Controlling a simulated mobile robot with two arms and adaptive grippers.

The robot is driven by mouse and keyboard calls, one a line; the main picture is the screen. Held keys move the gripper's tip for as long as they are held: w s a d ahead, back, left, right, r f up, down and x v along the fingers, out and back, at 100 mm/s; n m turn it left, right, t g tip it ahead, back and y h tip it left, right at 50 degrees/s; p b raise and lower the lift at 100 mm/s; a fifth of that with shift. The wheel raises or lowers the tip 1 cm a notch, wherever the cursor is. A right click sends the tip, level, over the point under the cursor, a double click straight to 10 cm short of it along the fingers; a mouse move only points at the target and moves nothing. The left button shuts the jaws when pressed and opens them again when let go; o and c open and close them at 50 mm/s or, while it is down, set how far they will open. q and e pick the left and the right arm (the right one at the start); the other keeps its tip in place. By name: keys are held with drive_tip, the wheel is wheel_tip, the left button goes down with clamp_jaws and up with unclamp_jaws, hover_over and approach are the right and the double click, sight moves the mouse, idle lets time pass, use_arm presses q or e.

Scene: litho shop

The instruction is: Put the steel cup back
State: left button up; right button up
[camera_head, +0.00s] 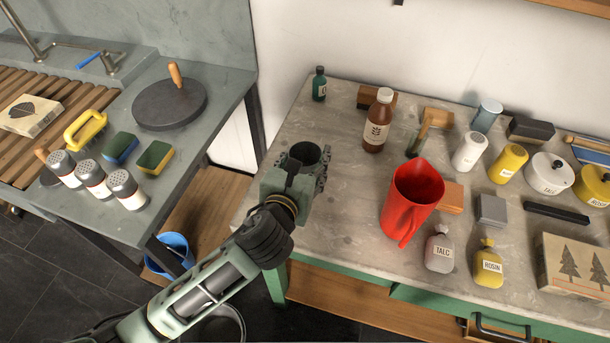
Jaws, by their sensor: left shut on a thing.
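My left gripper (311,168) reaches in from the lower left over the left part of the grey-topped table. It is shut on a round, open-topped vessel, which looks like the steel cup (305,152). Its dark inside and rim show at the top; the gripper hides most of its side. I cannot tell whether its base touches the table. A pale steel-blue cylinder (487,115) stands apart at the back of the table. My right gripper is not in view.
A red jug (411,198) and a brown bottle (378,121) stand right of the gripper. A green bottle (319,84) is behind it. Talc (439,250) and rosin (488,265) bags stand near the front. The tabletop around the gripper is mostly clear.

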use_arm(q)
drive_tip(key=shift+f, duration=2.5)
drive_tip(key=shift+b, duration=0.3)
drive_tip(key=o, duration=1.2)
drive_tip(key=shift+f, duration=0.1)
drive_tip(key=shift+o, duration=0.2)
drive_tip(key=v, duration=1.2)
